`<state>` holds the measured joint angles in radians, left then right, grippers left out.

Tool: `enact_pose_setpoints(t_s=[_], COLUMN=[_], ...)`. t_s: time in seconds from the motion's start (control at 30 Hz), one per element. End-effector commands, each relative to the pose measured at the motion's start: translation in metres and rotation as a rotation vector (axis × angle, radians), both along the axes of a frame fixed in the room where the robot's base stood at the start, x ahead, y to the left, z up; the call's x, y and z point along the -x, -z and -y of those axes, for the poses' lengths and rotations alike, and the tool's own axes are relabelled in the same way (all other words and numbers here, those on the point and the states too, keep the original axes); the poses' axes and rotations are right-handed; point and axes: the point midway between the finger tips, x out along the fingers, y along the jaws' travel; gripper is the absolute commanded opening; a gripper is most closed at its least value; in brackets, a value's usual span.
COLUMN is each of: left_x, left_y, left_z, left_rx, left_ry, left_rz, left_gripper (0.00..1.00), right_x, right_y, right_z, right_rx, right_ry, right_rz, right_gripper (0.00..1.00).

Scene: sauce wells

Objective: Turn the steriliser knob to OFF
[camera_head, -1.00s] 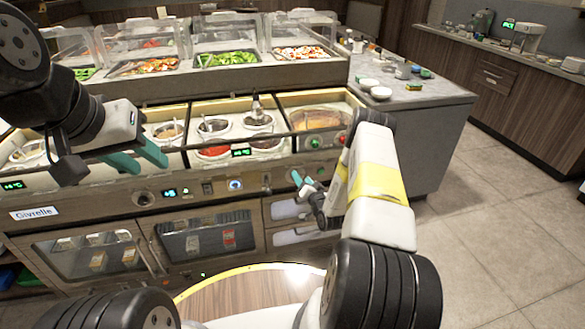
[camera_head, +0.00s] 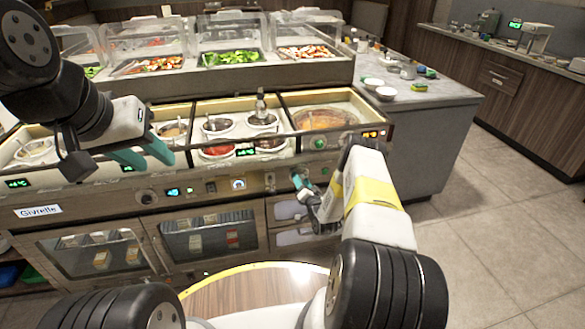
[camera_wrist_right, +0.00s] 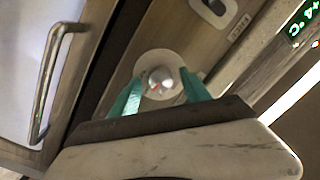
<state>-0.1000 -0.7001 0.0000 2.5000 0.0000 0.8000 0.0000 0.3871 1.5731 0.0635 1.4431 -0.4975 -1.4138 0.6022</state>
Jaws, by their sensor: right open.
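The knob (camera_wrist_right: 161,79), silver with a red mark on a round pale dial, is on the panel in the right wrist view. My right gripper (camera_wrist_right: 160,92) is open, with one teal finger on each side of the knob; whether they touch it cannot be told. In the head view my right gripper (camera_head: 302,180) is at the counter's front panel, and I cannot make out the knob behind it. My left gripper (camera_head: 157,161) is open and empty in front of the counter at the left. The knob's lettering is not readable.
The counter front has a blue-lit dial (camera_head: 238,184), a green display (camera_head: 245,152) and an orange display (camera_head: 371,134). A drawer or door handle (camera_wrist_right: 46,82) stands out left of the knob in the wrist view. Sauce wells and glass-covered food trays lie above. The floor at right is clear.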

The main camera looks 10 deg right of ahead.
Motion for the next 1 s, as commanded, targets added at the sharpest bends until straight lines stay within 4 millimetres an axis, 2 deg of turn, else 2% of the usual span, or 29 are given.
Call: enact_pose_setpoints(t_s=[0.17, 0.4, 0.47, 0.77, 1.0], left_x=[0.0000, 0.0000, 0.0000, 0.0000, 0.0000], left_y=[0.0000, 0.0000, 0.0000, 0.0000, 0.0000], left_z=[0.0000, 0.0000, 0.0000, 0.0000, 0.0000], left_rx=[0.000, 0.000, 0.000, 0.000, 0.000], left_ry=[0.000, 0.000, 0.000, 0.000, 0.000], left_rz=[0.000, 0.000, 0.000, 0.000, 0.000], left_gripper=[0.36, 0.36, 0.36, 0.36, 0.36], right_x=[0.0000, 0.0001, 0.0001, 0.0001, 0.0000], right_y=[0.0001, 0.0000, 0.0001, -0.0001, -0.0006], right_z=[-0.0001, -0.0001, -0.0001, 0.0000, -0.0003], right_rx=[0.000, 0.000, 0.000, 0.030, 0.155], right_ry=[0.000, 0.000, 0.000, 0.000, -0.001], right_rz=[0.000, 0.000, 0.000, 0.000, 0.005], right_gripper=[0.55, 0.10, 0.00, 0.00, 0.00])
